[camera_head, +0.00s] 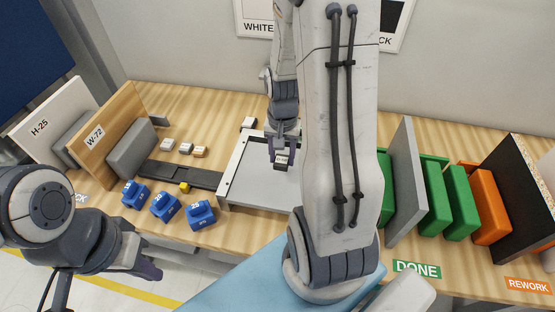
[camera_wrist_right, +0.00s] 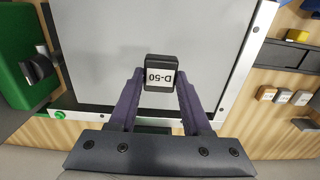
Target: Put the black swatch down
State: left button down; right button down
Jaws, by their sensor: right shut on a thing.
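The black swatch (camera_wrist_right: 161,61) has a white label reading D-50 and sits between the fingertips of my right gripper (camera_wrist_right: 160,88) in the right wrist view. In the head view my right gripper (camera_head: 281,152) is over the grey panel (camera_head: 262,187), which lies in a pale frame; the swatch shows small and dark at its tips. I cannot tell whether the swatch touches the panel. My left gripper (camera_head: 147,270) is low at the left, away from the swatch, and its finger gap is not clear.
Small sample blocks (camera_head: 185,148) sit left of the frame, with another block (camera_head: 248,124) behind it. Several blue blocks (camera_head: 165,207) stand in front of a black strip (camera_head: 160,172). Boards stand at the left (camera_head: 118,120); green (camera_head: 458,212) and orange (camera_head: 489,206) racks stand at the right.

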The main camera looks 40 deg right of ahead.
aim_at(278, 173)
jog(key=shift+w+a+f, duration=0.15)
jog(key=shift+w+f, duration=0.3)
jog(key=shift+w, duration=0.2)
notch_tip(278, 173, down, 4)
jog(key=shift+r+p, duration=0.15)
jog(key=shift+p, duration=0.45)
jog(key=shift+f, duration=0.2)
jog(key=shift+f, duration=0.15)
jog(key=shift+c, duration=1.7)
grip_release()
